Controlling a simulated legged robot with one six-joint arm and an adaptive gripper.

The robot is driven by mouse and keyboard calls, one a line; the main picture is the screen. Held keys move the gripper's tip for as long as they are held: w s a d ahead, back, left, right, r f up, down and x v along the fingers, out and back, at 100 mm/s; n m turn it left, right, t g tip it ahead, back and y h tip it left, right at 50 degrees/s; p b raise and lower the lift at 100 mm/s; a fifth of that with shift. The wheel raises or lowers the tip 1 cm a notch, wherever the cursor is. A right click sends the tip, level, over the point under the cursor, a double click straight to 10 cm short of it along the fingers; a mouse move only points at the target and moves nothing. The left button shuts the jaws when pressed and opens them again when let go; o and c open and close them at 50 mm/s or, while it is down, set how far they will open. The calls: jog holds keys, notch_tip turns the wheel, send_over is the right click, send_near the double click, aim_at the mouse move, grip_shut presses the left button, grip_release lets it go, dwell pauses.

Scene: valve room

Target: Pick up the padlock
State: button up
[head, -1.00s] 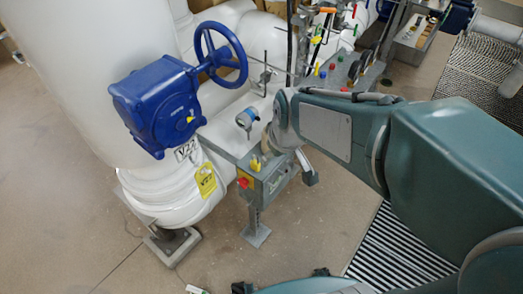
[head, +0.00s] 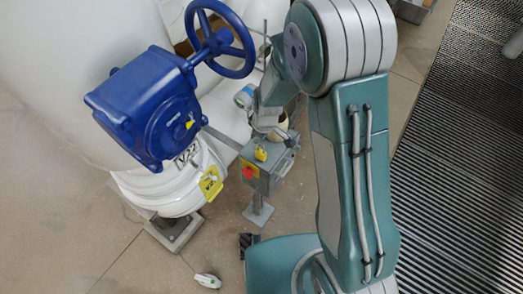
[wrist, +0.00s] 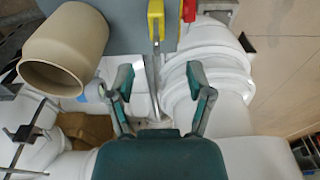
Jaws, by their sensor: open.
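A small yellow thing that looks like the padlock (head: 261,154) is on top of the grey control box (head: 270,170). In the wrist view a yellow piece (wrist: 156,18) shows at the top edge, against the box's grey face; it may be the padlock, and its outline is cut off. My gripper (wrist: 163,92) is open with nothing between its fingers. Its fingertips are apart from the yellow piece, below it in the picture. In the head view my wrist is close to the box, and the fingers cannot be made out clearly.
A beige cylinder (wrist: 62,50) is left of my fingers. A red piece (wrist: 189,10) sits right of the yellow one. White pipework surrounds the box. A blue valve with handwheel (head: 220,38) stands left of my arm. The floor in front is mostly clear.

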aim_at(261, 152)
notch_tip(261, 152, down, 4)
jog(key=shift+w+a+r, duration=0.1)
jog(key=shift+a, duration=0.05)
jog(key=f, duration=0.4)
jog(key=shift+w+d+f, duration=0.1)
jog(key=shift+d+f, duration=0.1)
jog(key=shift+f, duration=0.2)
grip_shut()
